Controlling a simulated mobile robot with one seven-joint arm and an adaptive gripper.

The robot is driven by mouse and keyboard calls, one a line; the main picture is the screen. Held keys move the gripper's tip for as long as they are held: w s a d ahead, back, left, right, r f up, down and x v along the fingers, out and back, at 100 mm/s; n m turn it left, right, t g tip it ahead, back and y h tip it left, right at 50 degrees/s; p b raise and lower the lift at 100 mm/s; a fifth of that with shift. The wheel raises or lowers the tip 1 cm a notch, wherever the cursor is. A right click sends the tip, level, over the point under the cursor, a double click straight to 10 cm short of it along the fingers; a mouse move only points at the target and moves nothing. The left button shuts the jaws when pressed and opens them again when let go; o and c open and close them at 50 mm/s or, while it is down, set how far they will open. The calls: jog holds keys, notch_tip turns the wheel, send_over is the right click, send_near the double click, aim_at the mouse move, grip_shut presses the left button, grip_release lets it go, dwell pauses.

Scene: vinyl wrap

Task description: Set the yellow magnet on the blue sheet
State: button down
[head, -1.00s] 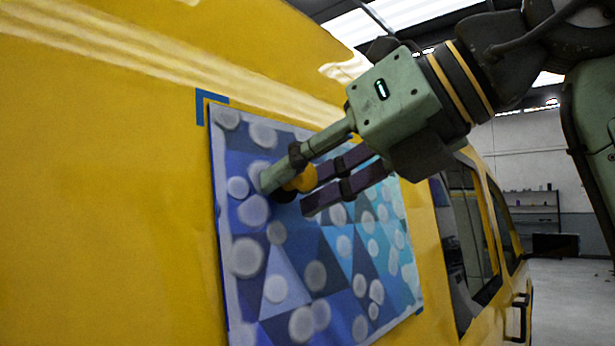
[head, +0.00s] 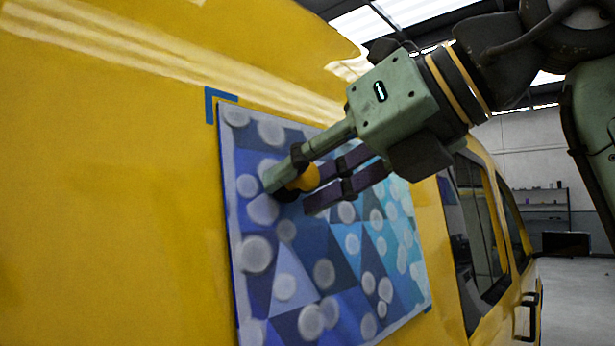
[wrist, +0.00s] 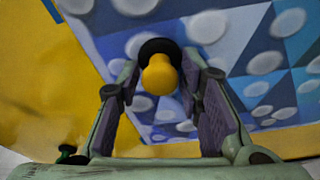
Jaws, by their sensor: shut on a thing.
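The yellow magnet (head: 306,178) is a knob on a black round base. It is between the fingers of my gripper (head: 289,190), which is shut on it. In the wrist view the magnet (wrist: 160,76) sits between the two finger pads, with its black base turned towards the sheet. The blue sheet (head: 300,255) is patterned with triangles and pale grey discs and lies against the yellow van side. The magnet is in front of the sheet's upper left part. I cannot tell whether its base touches the sheet.
The yellow van panel (head: 110,200) fills the left. Blue corner tape (head: 211,100) marks the sheet's upper left corner. A van window (head: 475,225) and door handle (head: 530,305) are to the right. A shelf (head: 535,200) stands far behind.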

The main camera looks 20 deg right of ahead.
dwell(0.4)
jog(key=c, duration=1)
grip_release()
jog(key=shift+c, duration=0.2)
jog(key=shift+s+d+r, duration=0.15)
jog(key=shift+s+d, duration=0.1)
jog(key=v, duration=0.5)
jog(key=shift+s+d, duration=0.1)
jog(key=shift+s, duration=0.05)
jog(key=s+d, duration=0.6)
jog(key=s, duration=0.2)
jog(key=shift+s+d, duration=0.2)
jog(key=shift+s, duration=0.2)
